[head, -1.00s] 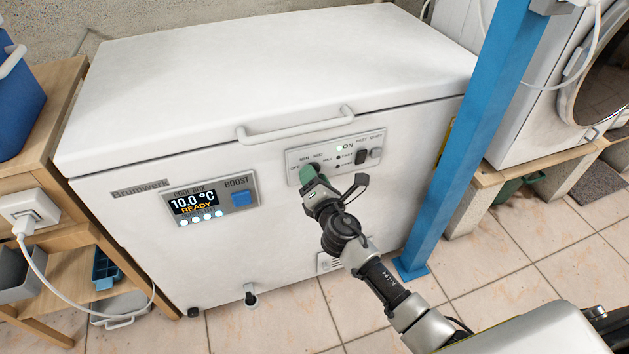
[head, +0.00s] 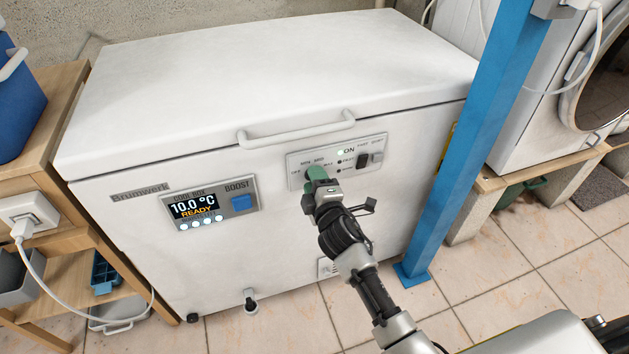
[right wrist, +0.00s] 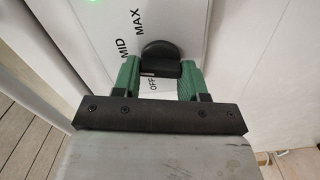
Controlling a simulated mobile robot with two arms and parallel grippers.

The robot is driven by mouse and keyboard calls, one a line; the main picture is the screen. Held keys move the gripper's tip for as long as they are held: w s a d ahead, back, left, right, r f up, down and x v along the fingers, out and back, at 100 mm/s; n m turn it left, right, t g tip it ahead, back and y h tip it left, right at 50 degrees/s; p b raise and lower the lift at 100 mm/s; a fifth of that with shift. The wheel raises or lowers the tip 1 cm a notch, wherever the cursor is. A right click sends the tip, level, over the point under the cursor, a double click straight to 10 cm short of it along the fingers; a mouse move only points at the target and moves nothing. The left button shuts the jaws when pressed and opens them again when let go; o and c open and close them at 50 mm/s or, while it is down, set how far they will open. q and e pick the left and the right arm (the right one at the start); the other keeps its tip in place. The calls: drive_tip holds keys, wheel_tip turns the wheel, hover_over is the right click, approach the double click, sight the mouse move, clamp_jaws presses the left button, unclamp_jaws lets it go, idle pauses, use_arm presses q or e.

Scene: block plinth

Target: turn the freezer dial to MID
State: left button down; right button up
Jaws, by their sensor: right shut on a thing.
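The white chest freezer (head: 270,80) has a control panel (head: 372,146) on its front, right of the display. The black dial (right wrist: 160,56) sits between the two green fingers of my right gripper (right wrist: 160,72), which is shut on it. In the head view my right gripper (head: 316,180) covers the dial, with the small OFF, MIN, MID and MAX lettering around it. In the right wrist view MID, MAX and OFF are readable, MIN is not visible. Which mark the dial points to cannot be told. My left gripper is not in view.
The freezer display (head: 194,205) reads 10.0 °C READY, beside a blue BOOST button (head: 242,202). A lid handle (head: 297,130) juts out above the panel. A blue post (head: 470,130) stands close on the right. A wooden shelf (head: 70,110) is at the left.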

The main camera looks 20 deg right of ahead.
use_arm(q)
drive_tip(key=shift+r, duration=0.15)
use_arm(e)
drive_tip(key=shift+m, duration=0.8)
drive_tip(key=o, duration=0.9)
use_arm(q)
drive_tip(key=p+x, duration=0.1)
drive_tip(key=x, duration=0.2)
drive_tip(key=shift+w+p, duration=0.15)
drive_tip(key=shift+p, duration=0.2)
use_arm(e)
drive_tip(key=s, duration=1.1)
drive_tip(key=shift+d, duration=0.2)
